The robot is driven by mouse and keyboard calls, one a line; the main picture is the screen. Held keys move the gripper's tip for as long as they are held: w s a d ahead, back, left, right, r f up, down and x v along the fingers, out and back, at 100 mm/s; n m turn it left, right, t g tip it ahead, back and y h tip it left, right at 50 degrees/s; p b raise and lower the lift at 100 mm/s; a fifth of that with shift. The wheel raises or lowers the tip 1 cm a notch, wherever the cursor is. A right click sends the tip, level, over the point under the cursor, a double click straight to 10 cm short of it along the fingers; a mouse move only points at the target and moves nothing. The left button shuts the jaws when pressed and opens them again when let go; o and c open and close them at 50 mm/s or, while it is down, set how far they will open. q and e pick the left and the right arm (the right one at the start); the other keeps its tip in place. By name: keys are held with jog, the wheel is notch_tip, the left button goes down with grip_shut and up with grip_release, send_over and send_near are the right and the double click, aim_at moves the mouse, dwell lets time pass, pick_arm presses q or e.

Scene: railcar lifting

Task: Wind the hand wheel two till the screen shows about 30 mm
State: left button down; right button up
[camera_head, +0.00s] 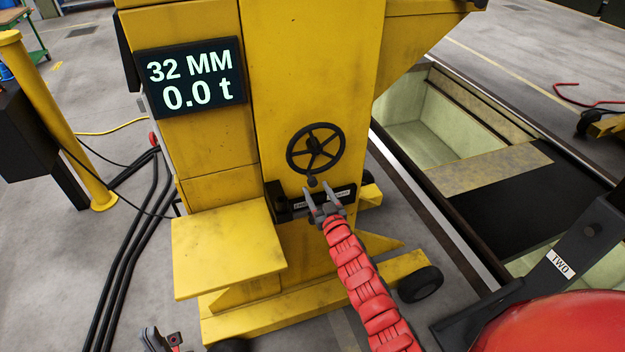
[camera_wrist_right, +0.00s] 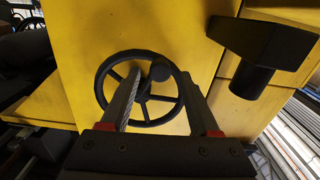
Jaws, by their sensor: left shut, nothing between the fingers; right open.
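The black spoked hand wheel (camera_head: 315,147) is on the front of a yellow lifting column, with its handle knob (camera_head: 312,181) at the bottom of the rim. The screen (camera_head: 191,79) reads 32 MM and 0.0 t. My right gripper (camera_head: 320,194) is open just below the wheel, fingers pointing up at the knob. In the right wrist view the knob (camera_wrist_right: 161,70) appears between the spread fingers, with the wheel (camera_wrist_right: 143,97) behind; I cannot tell if they touch it. My left gripper (camera_head: 165,341) is shut and empty at the bottom edge, partly cut off.
A yellow shelf (camera_head: 228,248) juts out left below the wheel. A labelled black bracket (camera_head: 290,203) sits behind my right fingers. A dark part marked TWO (camera_head: 562,264) and a red rounded object (camera_head: 560,325) are at lower right. A pit opens at right; cables and a yellow post stand left.

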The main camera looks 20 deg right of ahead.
aim_at(314, 184)
jog(key=shift+w+a+p, duration=0.1)
jog(key=shift+w+p, duration=0.35)
jog(key=shift+w, duration=1.6)
grip_shut()
